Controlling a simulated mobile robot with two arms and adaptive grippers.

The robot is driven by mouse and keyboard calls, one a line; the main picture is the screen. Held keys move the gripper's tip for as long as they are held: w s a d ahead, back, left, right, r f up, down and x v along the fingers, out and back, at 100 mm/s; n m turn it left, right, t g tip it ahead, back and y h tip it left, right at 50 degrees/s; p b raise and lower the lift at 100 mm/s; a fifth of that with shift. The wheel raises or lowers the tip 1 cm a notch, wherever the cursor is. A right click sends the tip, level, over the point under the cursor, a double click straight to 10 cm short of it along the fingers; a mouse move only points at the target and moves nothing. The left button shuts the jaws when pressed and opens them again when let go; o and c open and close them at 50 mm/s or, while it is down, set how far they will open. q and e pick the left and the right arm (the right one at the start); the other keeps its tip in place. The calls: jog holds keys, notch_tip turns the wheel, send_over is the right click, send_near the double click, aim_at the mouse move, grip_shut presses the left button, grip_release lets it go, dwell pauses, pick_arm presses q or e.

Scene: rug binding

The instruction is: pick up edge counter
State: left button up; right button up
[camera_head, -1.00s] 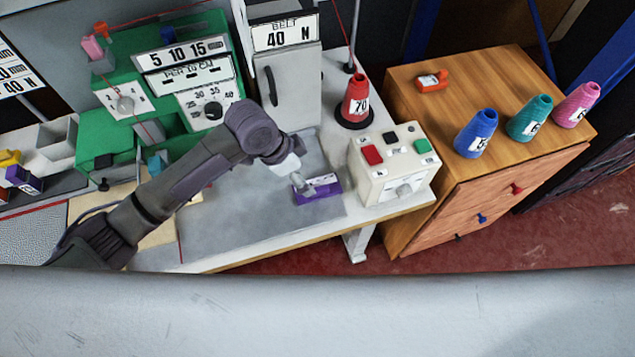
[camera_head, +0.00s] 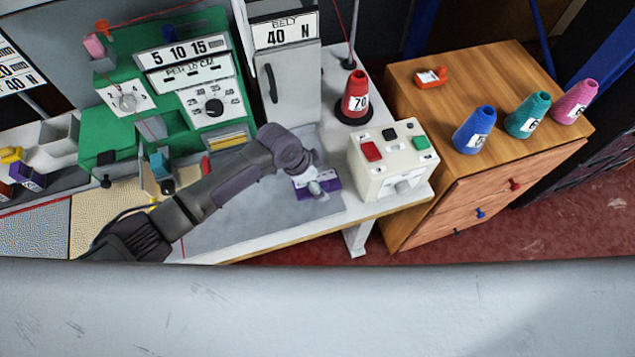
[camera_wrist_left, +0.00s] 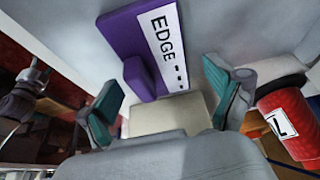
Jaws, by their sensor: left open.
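The edge counter is a purple block with a white label. In the head view the edge counter (camera_head: 332,185) lies on the grey metal plate of the work table, left of the cream control box. In the left wrist view the edge counter (camera_wrist_left: 124,45) shows its "EDGE" label and a raised purple grip. My left gripper (camera_head: 318,187) is above the counter and partly hides it. In the left wrist view my left gripper (camera_wrist_left: 168,100) is open, its teal pads apart and the counter ahead between and beyond them. My right gripper is not seen.
The cream control box (camera_head: 392,182) with coloured buttons stands close on the right. A red thread cone (camera_head: 355,92) stands behind. The green machine (camera_head: 130,75) is at the back left. A wooden drawer cabinet (camera_head: 430,110) is at the right.

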pick_arm(q)
jog(key=c, duration=1.3)
jog(key=shift+r, duration=0.1)
